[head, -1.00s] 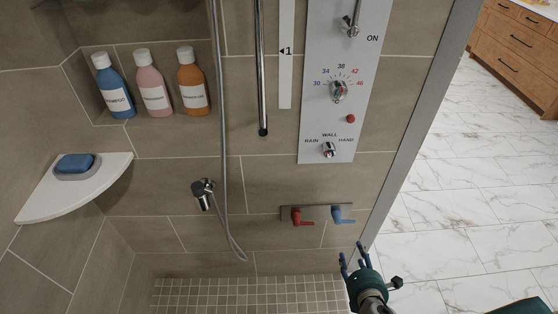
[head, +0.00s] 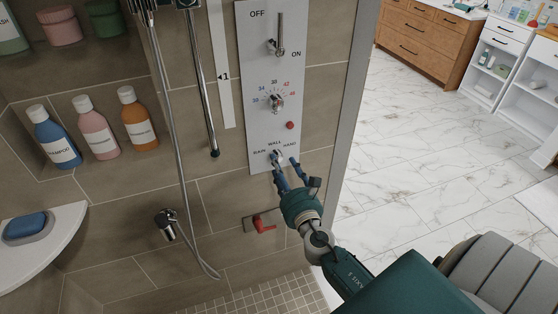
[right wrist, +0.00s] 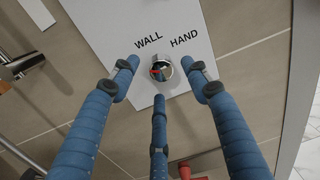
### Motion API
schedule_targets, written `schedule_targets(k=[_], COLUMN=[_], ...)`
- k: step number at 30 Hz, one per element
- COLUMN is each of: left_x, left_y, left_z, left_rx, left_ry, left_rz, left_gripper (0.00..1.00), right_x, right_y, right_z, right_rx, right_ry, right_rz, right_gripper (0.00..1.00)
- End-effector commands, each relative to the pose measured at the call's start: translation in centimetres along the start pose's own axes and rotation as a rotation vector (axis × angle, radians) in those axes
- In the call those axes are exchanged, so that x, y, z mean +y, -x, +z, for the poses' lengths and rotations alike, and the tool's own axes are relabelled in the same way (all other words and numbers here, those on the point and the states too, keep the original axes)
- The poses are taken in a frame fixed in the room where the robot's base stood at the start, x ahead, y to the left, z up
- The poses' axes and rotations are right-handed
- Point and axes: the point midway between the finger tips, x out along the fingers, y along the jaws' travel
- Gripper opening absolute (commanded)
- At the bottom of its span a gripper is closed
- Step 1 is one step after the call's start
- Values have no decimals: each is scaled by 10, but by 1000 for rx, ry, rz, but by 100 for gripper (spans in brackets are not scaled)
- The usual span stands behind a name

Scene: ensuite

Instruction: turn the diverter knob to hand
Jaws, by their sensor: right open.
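The diverter knob (head: 276,157) is a small chrome knob low on the grey control panel (head: 262,66), under the labels RAIN, WALL and HAND. In the right wrist view the knob (right wrist: 161,70) shows a red mark on its face; I cannot tell for sure which label it points to. My right gripper (head: 283,165) is open at the panel's lower end, its blue fingers partly covering the knob in the head view. In the right wrist view its three fingers (right wrist: 160,85) are spread around the knob, with no clear contact. My left gripper is out of view.
Above the knob are a temperature dial (head: 276,102), a red button (head: 290,125) and an on/off lever (head: 279,35). A red lever (head: 264,224) sits below. A shower hose (head: 176,130) hangs to the left. A metal edge (head: 346,100) borders the right side.

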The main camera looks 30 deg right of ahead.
Motion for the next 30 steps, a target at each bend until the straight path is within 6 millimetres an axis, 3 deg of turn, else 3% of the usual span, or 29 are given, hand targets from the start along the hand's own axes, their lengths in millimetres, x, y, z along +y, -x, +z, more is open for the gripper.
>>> schedule_targets(k=[6, 15, 16, 21, 23, 30], left_x=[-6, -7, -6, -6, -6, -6], left_y=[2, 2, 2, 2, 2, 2], left_z=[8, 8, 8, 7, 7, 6], left_rx=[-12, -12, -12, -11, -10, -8], left_ry=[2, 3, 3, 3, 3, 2], left_rz=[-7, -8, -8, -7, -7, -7], left_gripper=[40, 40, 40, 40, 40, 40], right_x=[0, 0, 0, 0, 0, 0], right_y=[-22, -24, -24, -24, -24, -24], right_z=[0, -1, -1, -1, 0, 0], right_rx=[0, 1, 1, 1, 0, -1], right_ry=[0, -1, -1, -1, -1, -11], right_rz=[0, 1, 1, 0, 0, 0], right_gripper=[47, 47, 45, 11, 2, 2])
